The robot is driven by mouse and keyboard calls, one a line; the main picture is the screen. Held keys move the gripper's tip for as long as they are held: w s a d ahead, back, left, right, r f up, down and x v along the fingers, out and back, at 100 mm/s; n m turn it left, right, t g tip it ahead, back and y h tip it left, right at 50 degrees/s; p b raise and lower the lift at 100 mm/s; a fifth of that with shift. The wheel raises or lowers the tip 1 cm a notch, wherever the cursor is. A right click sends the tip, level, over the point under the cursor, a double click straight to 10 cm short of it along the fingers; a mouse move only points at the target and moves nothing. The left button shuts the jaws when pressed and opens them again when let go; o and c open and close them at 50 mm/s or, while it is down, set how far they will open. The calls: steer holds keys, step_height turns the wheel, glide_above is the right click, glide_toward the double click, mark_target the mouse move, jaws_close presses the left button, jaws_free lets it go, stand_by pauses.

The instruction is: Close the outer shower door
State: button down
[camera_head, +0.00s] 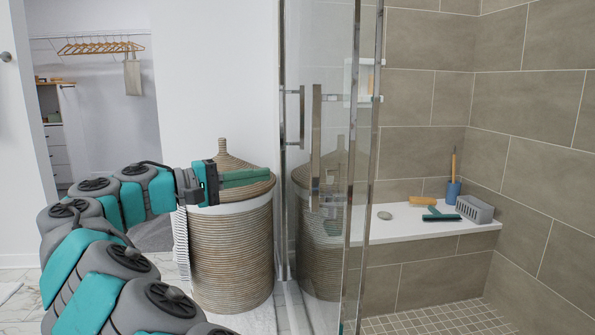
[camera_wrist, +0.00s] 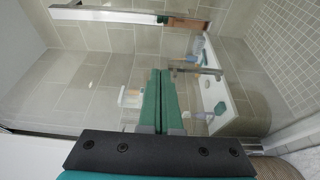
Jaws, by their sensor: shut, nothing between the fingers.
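The glass shower door panels (camera_head: 331,205) stand at the middle of the head view, with upright metal edges on their right side. The shower is open to view right of these edges. A vertical metal handle (camera_head: 316,140) is on the glass, with a second handle-like bar just left of it. Which panel is the outer one is hard to tell. My gripper (camera_head: 270,175) is shut and empty, pointing right, left of the door's metal frame and below the handle's top. In the wrist view my green fingers (camera_wrist: 158,75) are together, with glass and a metal bar (camera_wrist: 120,14) ahead.
A lidded woven basket (camera_head: 232,255) stands behind my gripper, close to the door. Inside the shower, a white bench (camera_head: 415,230) holds a grey caddy (camera_head: 474,209), a blue cup (camera_head: 453,192) and brushes. A closet with hangers (camera_head: 100,47) is at the far left.

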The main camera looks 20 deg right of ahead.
steer(key=s+d, duration=0.3)
steer(key=d, duration=0.5)
steer(key=shift+s+d, duration=0.2)
steer(key=shift+d, duration=0.05)
stand_by(0.4)
